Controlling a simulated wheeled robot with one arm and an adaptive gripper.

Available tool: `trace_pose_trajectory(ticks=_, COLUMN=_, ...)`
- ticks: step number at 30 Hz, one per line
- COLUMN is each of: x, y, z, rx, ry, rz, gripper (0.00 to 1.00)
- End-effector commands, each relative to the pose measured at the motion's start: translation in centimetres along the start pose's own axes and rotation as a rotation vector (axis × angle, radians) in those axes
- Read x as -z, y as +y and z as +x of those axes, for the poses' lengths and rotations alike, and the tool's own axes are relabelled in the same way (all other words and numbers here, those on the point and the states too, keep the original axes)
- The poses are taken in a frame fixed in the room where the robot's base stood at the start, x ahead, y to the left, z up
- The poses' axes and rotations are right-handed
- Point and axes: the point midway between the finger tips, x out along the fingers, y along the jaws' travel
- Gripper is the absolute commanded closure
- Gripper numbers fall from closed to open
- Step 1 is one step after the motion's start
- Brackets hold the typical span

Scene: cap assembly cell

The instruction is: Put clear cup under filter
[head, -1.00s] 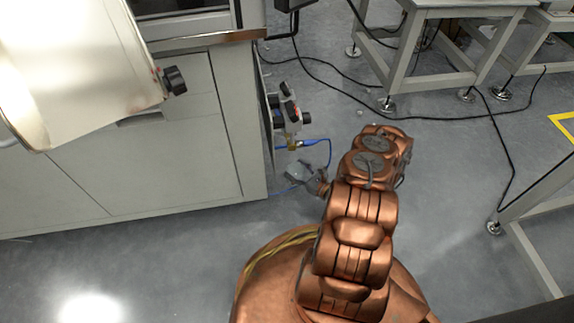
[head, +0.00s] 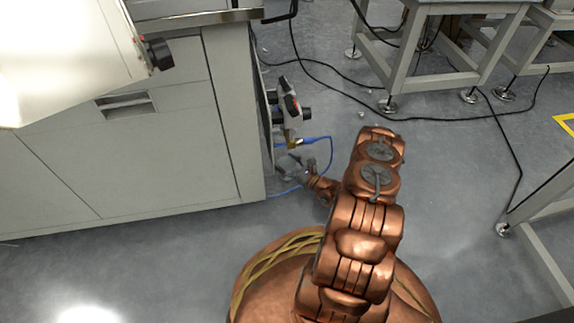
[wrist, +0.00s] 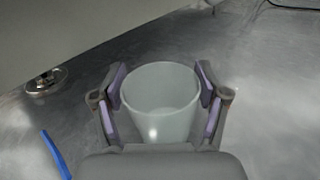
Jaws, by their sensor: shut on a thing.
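The clear cup (wrist: 160,98) is a pale, translucent, open-topped cup in the wrist view. My gripper (wrist: 160,92) has its padded fingers on both sides of the cup, shut on it. In the head view my gripper (head: 298,166) is low beside the cabinet's right side, just below a wall-mounted unit. That unit (head: 289,110), with dark knobs and a brass fitting underneath, looks like the filter. The cup is too small to make out clearly in the head view. The exact gap between cup and unit cannot be told.
A grey cabinet (head: 150,140) stands close on the left of my gripper. A blue hose (head: 318,139) runs from the unit and hangs near my gripper; a blue piece also shows in the wrist view (wrist: 54,155). Black cables lie on the floor near a table (head: 440,50).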

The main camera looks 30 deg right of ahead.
Motion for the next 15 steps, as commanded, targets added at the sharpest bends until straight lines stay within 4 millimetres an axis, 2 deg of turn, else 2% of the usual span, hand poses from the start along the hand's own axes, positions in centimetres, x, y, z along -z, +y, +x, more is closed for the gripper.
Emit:
trace_pose_trajectory(ticks=9, x=0.12, y=0.01, z=0.04, rx=-0.001, ry=-0.001, rz=0.0, gripper=0.51)
trace_pose_trajectory(ticks=10, x=0.12, y=-0.01, z=0.02, rx=0.0, ry=-0.001, rz=0.0, gripper=0.25)
trace_pose_trajectory(ticks=15, x=0.08, y=-0.03, z=0.03, rx=0.0, ry=-0.001, rz=-0.001, gripper=0.07)
